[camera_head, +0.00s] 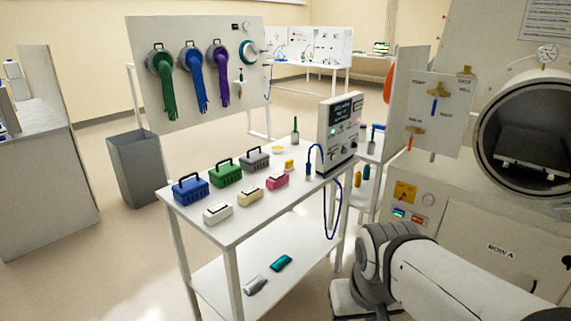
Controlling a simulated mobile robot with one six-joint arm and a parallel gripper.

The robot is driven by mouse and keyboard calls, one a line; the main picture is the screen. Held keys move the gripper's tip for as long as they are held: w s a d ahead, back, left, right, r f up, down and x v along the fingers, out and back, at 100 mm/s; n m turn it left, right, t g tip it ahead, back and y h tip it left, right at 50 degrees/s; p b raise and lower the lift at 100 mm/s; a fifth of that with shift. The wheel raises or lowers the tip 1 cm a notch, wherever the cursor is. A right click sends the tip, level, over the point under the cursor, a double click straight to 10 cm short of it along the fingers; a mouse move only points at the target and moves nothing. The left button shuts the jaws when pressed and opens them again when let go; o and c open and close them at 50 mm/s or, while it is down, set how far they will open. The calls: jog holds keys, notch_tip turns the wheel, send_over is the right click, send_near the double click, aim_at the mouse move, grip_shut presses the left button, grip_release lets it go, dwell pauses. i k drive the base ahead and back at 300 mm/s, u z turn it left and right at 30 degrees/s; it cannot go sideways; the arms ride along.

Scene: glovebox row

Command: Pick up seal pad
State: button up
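No label marks a seal pad, and I cannot tell which item it is. Small block-like items stand along the front of the white table (195,236): a white one (217,213), a cream one (250,195) and a pink one (278,180), each with a dark or pale strip on top. A small yellow item (289,164) stands behind the pink one. A grey item (254,285) and a teal item (281,263) lie on the lower shelf. My arm shows at the lower right, right of the table; my gripper is not in view.
Blue (190,188), green (226,174) and grey (255,159) handled boxes line the table's back. A display instrument (340,132) with a hanging blue cable stands at its right end. A grey bin (139,168) stands left. A glove panel (150,105) rises behind.

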aim_at(289, 167)
jog(key=z, duration=0.6)
jog(key=i, duration=2.1)
jog(key=u, duration=0.3)
jog(key=k, duration=0.75)
jog(key=u, duration=0.2)
jog(key=i, duration=0.75)
jog(key=z, duration=0.05)
